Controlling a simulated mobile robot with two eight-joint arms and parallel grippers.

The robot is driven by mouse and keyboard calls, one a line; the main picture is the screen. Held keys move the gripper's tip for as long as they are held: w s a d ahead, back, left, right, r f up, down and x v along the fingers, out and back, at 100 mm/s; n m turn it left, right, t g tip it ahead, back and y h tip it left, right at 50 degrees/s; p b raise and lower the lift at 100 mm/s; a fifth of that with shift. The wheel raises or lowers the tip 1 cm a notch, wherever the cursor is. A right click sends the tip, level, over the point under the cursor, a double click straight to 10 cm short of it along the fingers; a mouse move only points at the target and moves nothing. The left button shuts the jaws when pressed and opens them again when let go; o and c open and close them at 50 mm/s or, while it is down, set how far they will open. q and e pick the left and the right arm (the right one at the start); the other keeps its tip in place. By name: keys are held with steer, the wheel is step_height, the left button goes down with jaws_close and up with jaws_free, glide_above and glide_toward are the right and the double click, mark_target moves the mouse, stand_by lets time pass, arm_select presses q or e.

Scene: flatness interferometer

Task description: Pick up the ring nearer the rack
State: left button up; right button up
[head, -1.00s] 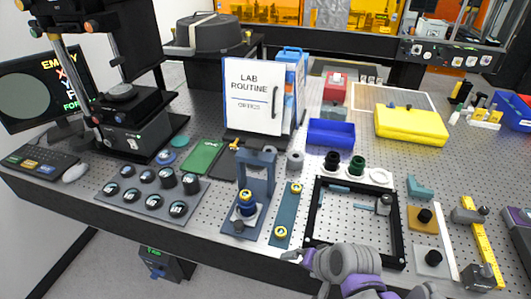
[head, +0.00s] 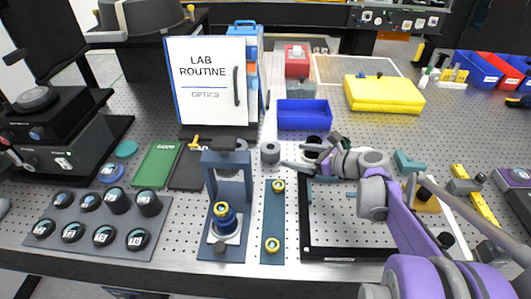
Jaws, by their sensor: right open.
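Two grey rings stand by the binder: one (head: 270,152) in the open, the other (head: 242,146) behind the top of the blue press-like stand (head: 229,163). A black round piece (head: 315,142) is partly hidden behind my right gripper (head: 303,155). Two small gold rings, one far (head: 278,186) and one near (head: 273,245), sit on a blue strip (head: 275,216). I cannot tell which thing is the rack. My right gripper is open, its fingers pointing left, just right of the open grey ring, with nothing visible between them. My left gripper is not in view.
A square black frame (head: 348,254) lies under my right arm. A blue bin (head: 304,115) and yellow case (head: 384,94) stand behind. The lab binder (head: 207,82) stands at back left. A tray of dark round weights (head: 96,222) lies at front left.

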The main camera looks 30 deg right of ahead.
mark_target(277, 150)
steer(key=x, duration=0.5)
steer(key=shift+w+a+f, duration=0.1)
steer(key=shift+w+a, duration=0.05)
steer(key=shift+w, duration=0.15)
steer(key=shift+d+x, duration=0.2)
steer(key=shift+x, duration=2.6)
steer(key=c, duration=1.2)
steer(key=shift+o, duration=0.2)
